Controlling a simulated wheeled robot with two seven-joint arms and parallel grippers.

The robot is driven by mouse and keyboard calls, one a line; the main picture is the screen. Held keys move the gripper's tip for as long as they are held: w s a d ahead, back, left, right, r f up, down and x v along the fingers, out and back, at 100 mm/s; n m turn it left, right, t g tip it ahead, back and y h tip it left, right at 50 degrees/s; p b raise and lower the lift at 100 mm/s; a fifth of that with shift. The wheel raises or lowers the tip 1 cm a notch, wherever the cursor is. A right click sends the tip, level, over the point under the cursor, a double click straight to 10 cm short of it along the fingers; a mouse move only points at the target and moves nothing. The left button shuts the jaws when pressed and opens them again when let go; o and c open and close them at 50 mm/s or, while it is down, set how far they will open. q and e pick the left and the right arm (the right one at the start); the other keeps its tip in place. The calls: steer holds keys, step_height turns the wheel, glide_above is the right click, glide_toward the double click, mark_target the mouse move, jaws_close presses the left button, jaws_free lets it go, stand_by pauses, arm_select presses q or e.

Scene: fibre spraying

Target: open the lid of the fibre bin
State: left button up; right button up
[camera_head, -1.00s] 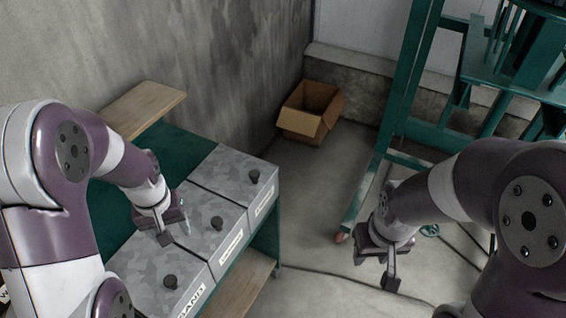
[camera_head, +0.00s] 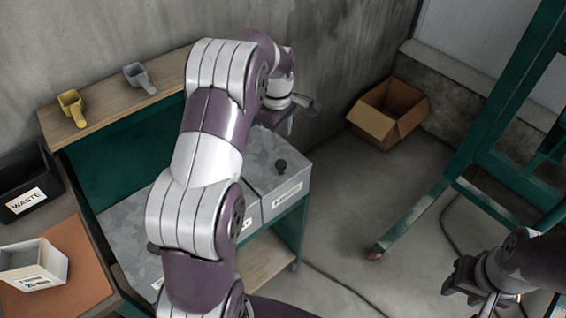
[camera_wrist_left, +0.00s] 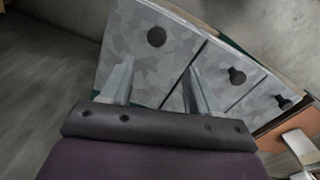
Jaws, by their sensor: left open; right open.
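A row of grey, camouflage-patterned bins stands in a green bench, each lid with a dark knob. The far-end bin, with a shut lid (camera_head: 262,153) and black knob (camera_head: 281,167), has a front label too small to read surely; I take it as the fibre bin. Its lid (camera_wrist_left: 130,50) and knob (camera_wrist_left: 156,37) also show in the left wrist view. My left gripper (camera_head: 278,122) is open and empty above this end, fingers (camera_wrist_left: 160,90) spread, knob beyond the fingertips. My arm hides much of the other lids. My right gripper (camera_head: 468,285) is open and empty, at the lower right.
A wooden shelf (camera_head: 115,100) with a yellow scoop (camera_head: 73,107) and grey scoop (camera_head: 139,77) runs behind the bins. A black waste box (camera_head: 28,190) and a white container (camera_head: 35,265) are at left. A cardboard box (camera_head: 388,112) and green frame (camera_head: 430,210) stand right.

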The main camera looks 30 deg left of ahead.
mark_target(280, 163)
arm_select(q)
steer(key=f, duration=0.3)
steer(key=shift+w+d+f+b, duration=0.25)
steer(key=shift+d+f+b, duration=0.05)
steer(key=shift+f+b, duration=0.1)
steer(key=shift+w+d+f+p, duration=0.2)
steer(key=shift+d+f+p, duration=0.05)
steer(key=shift+f+p, duration=0.4)
steer(key=f, duration=0.5)
steer(key=shift+s+a+p, duration=0.25)
steer(key=shift+a+p, duration=0.05)
steer(key=shift+a, duration=0.05)
steer(key=shift+w+d+f, duration=0.1)
steer(key=shift+w+d, duration=0.05)
steer(key=shift+d, duration=0.05)
arm_select(e)
steer(key=shift+w+d+f, duration=0.25)
steer(key=shift+w+d, duration=0.1)
arm_select(q)
steer(key=shift+a, duration=0.1)
jaws_close()
steer(key=shift+a, duration=0.1)
